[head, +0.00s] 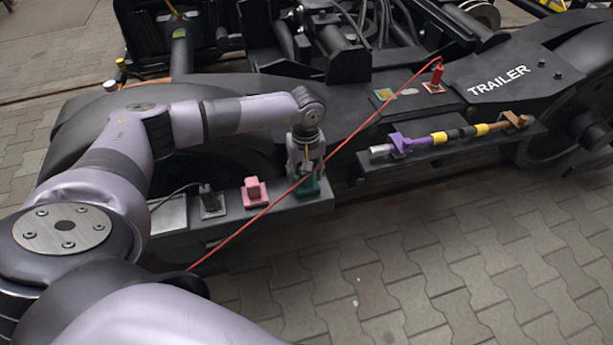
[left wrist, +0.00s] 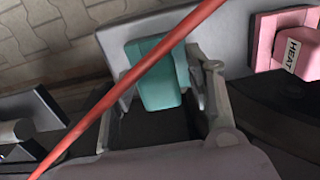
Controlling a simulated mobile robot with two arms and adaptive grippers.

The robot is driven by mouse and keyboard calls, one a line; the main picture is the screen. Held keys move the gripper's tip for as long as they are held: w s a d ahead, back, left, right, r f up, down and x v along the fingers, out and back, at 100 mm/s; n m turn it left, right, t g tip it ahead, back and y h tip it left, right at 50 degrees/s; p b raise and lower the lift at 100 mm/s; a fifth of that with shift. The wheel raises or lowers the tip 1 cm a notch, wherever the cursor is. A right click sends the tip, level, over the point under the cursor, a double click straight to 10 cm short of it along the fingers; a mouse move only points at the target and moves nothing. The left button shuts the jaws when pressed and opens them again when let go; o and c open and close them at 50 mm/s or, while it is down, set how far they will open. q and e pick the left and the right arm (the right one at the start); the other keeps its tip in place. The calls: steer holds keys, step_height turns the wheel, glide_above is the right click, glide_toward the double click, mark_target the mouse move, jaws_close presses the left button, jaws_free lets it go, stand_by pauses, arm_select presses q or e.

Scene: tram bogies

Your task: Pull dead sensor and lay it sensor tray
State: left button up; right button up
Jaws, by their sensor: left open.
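My left gripper (head: 306,172) points down over the teal block (head: 312,187) at the right end of a dark shelf. In the left wrist view the open gripper (left wrist: 162,112) has its fingers on either side of the teal block (left wrist: 158,75); I cannot tell whether they touch it. A pink block (head: 254,191) and a grey block (head: 209,201) with a black cable stand left of it. The pink block (left wrist: 296,48) reads "HEAT" in the left wrist view. No mark shows which sensor is dead. I cannot identify the sensor tray for certain. My right gripper is out of view.
A taut red cable (head: 365,122) runs from a red plug (head: 438,74) on the bogie down past my gripper, crossing in front of the teal block. A pale flat plate (head: 168,215) is at the shelf's left end. A purple, yellow and copper rod (head: 450,136) lies on the right ledge.

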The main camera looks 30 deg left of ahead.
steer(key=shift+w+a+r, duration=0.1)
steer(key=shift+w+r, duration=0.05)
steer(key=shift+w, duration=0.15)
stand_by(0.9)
arm_select(q)
steer(key=shift+c, duration=0.5)
jaws_close()
steer(key=shift+r, duration=0.1)
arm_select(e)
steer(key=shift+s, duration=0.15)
